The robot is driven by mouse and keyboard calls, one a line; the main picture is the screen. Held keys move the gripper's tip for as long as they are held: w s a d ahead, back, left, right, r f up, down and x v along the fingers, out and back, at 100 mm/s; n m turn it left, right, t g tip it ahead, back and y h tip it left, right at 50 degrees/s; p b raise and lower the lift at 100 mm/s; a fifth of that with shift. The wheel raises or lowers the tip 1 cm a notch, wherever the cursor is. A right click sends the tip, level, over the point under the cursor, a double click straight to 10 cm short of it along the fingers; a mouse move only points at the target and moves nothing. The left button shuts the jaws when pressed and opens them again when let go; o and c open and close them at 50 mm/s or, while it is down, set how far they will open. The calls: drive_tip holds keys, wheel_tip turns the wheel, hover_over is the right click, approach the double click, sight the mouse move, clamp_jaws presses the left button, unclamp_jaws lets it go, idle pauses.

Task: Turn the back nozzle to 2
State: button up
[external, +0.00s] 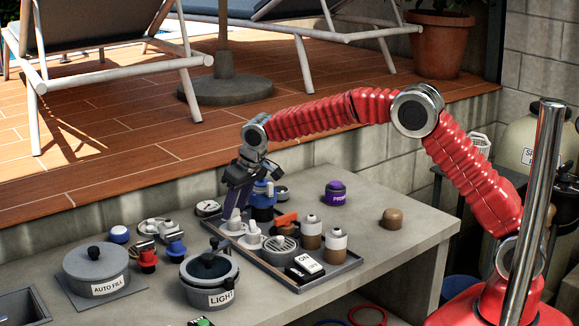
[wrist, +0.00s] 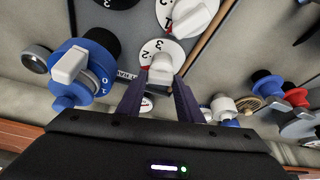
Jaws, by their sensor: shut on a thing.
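The back nozzle is a white knob (wrist: 161,72) on a round white dial; in the external view its pale base (external: 234,226) shows below my gripper (external: 236,206). In the wrist view my gripper (wrist: 160,86) has its two dark fingers on either side of this knob, shut on it. The figures 2 and 3 show on the dial, with a red mark at its left edge just below the 2. The knob's exact setting is hard to tell. The second white knob (external: 252,239) is in front and to the right, with its own numbered dial (wrist: 190,18).
A blue valve with a white handle (wrist: 74,66) stands close beside the fingers. An orange handle (external: 286,219), brown-and-white bottles (external: 311,232) and an ON switch (external: 308,264) share the dark tray (external: 335,278). The LIGHT pot (external: 210,275) stands in front.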

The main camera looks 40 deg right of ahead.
drive_tip(key=shift+a+m+h, duration=0.1)
drive_tip(key=shift+m+h, duration=0.3)
drive_tip(key=shift+m, duration=0.7)
drive_tip(key=shift+r, duration=0.1)
drive_tip(key=o, duration=1.1)
drive_tip(key=v, duration=1.3)
drive_tip(key=shift+s+a+r, duration=0.1)
drive_tip(key=shift+s+r, duration=0.1)
drive_tip(key=shift+s, duration=0.1)
drive_tip(key=shift+w, duration=0.1)
